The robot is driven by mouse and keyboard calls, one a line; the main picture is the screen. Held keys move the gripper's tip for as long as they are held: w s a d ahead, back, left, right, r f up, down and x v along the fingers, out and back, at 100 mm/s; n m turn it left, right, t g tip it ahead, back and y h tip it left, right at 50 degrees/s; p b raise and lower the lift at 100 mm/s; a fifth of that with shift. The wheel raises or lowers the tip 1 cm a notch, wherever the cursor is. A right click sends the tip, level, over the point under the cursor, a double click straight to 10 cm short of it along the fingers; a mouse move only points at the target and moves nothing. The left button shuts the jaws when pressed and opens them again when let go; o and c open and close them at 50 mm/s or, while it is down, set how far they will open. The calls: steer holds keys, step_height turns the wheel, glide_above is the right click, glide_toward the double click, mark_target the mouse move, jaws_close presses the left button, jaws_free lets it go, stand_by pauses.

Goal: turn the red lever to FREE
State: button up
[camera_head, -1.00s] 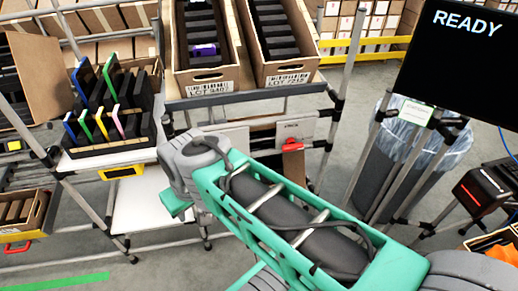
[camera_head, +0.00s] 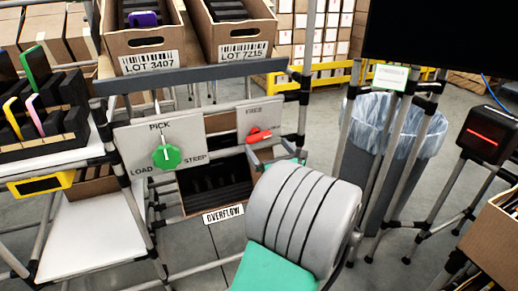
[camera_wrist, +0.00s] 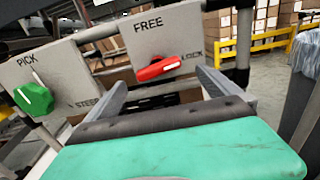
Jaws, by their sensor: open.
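The red lever (camera_head: 259,135) sits on a pale panel below the LOT 7215 carton. It also shows in the wrist view (camera_wrist: 157,69), lying nearly level, its white-marked end pointing right towards the word LOCK. The word FREE is printed above it. My gripper (camera_wrist: 162,80) is open and empty, one grey finger on each side below the lever in the wrist view. Whether the fingertips touch the lever or panel I cannot tell. In the head view my grey wrist hides most of the gripper.
A green knob (camera_head: 166,157) marked PICK, LOAD and STEEP is on the panel to the left. An OVERFLOW bin (camera_head: 215,190) is below the panels. Cartons (camera_head: 148,50) stand on the shelf above. A rack post (camera_head: 303,95) rises right of the lever.

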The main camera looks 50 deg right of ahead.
mark_target(260, 139)
steer(key=b+x, duration=0.1)
steer(key=x, duration=0.6)
steer(key=shift+w+a, duration=0.1)
steer(key=c, duration=1.3)
